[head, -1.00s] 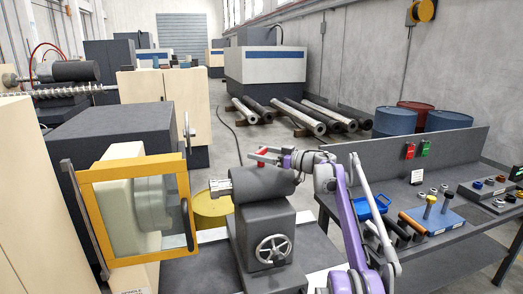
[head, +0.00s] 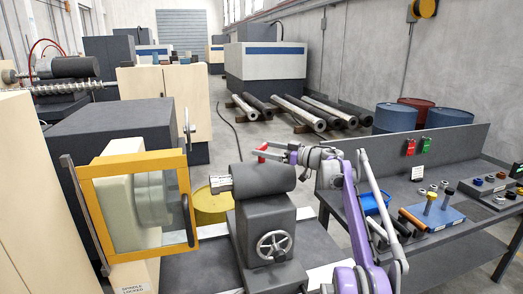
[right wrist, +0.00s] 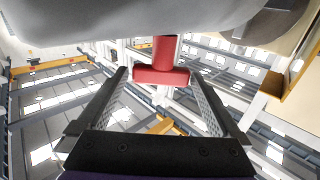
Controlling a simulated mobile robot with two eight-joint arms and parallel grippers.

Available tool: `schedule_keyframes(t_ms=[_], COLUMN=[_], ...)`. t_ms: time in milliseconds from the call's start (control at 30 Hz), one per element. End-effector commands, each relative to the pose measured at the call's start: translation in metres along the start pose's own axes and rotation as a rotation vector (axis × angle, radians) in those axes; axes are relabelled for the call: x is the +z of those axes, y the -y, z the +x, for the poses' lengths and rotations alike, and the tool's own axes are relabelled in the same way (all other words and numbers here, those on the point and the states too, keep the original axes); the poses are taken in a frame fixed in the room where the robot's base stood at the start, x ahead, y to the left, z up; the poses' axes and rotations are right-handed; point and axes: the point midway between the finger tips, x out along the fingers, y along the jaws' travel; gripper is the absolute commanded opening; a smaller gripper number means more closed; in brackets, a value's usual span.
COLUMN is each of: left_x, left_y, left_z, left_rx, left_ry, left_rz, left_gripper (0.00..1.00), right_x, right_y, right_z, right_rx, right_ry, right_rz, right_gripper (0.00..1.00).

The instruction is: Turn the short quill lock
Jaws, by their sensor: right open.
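The quill lock is a red T-shaped handle (head: 262,150) just behind the top of the dark grey tailstock barrel (head: 265,181). My right gripper (head: 268,153) is at the handle, coming in from the right. In the right wrist view the red handle (right wrist: 160,76) lies in the gap between the two open fingers of my right gripper (right wrist: 160,82), with space on both sides. The grey barrel (right wrist: 130,22) spans the top of that view. My left gripper is not in view.
The handwheel (head: 274,244) is on the tailstock's near side. A yellow-framed chuck guard (head: 138,163) stands at left, and a yellow drum (head: 211,205) is behind. A workbench (head: 440,240) with tools is at right.

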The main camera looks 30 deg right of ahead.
Motion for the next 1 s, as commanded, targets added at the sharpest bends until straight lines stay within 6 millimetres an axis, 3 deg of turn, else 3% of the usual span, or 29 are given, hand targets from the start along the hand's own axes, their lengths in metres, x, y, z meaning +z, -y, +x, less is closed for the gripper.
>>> schedule_keyframes(t_ms=[200, 400, 600, 1000], left_x=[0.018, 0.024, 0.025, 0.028], left_y=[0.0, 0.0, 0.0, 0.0], left_z=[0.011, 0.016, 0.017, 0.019], left_rx=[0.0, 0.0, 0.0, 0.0], left_ry=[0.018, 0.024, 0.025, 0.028], left_rz=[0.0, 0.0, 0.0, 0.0], left_gripper=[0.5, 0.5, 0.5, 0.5], right_x=[0.005, 0.003, 0.001, 0.0], right_y=[-0.001, -0.001, 0.0, 0.007], right_z=[-0.048, -0.077, -0.086, -0.083], right_rx=[0.004, 0.003, 0.001, 0.001], right_ry=[0.003, 0.001, -0.001, 0.001], right_rz=[0.002, 0.002, 0.001, 0.002], right_gripper=[1.0, 1.0, 1.0, 1.0])
